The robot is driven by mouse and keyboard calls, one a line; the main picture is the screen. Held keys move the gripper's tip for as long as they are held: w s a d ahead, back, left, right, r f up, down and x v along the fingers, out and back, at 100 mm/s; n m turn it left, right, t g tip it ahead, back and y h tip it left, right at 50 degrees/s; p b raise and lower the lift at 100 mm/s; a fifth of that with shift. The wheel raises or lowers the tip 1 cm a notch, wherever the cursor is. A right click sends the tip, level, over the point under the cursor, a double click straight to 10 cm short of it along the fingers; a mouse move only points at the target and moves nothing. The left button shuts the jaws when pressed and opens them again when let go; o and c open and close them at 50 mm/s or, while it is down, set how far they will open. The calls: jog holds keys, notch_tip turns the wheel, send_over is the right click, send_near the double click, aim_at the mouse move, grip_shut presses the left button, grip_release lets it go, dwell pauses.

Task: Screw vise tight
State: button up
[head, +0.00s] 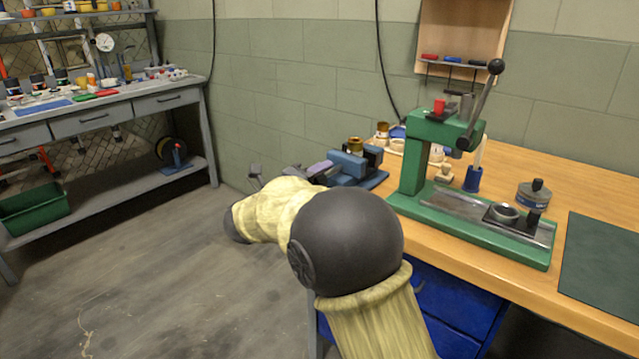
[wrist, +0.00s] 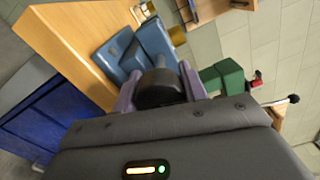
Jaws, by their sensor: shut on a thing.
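The blue vise (head: 352,163) sits at the left edge of the wooden bench, and its blue body (wrist: 126,52) also shows in the wrist view. A brass-coloured piece (head: 355,145) shows at the vise jaws; whether they press on it I cannot tell. My gripper (head: 320,168) is at the vise's left end, partly hidden behind my arm. In the wrist view its purple fingers (wrist: 158,88) are shut on a dark round vise knob (wrist: 160,86), one on each side. The vise screw is mostly hidden.
A green press (head: 430,155) with a long lever stands on the wooden bench (head: 520,170) to the right of the vise. A dark mat (head: 605,262) lies further right. A grey shelf bench (head: 110,107) stands at left. The floor between is clear.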

jog(key=shift+f, duration=0.1)
jog(key=o, duration=1)
jog(key=shift+c, duration=0.2)
jog(key=p+v, duration=0.2)
jog(key=v, duration=1.5)
jog(key=shift+s+a, duration=0.2)
jog(key=shift+c, duration=0.4)
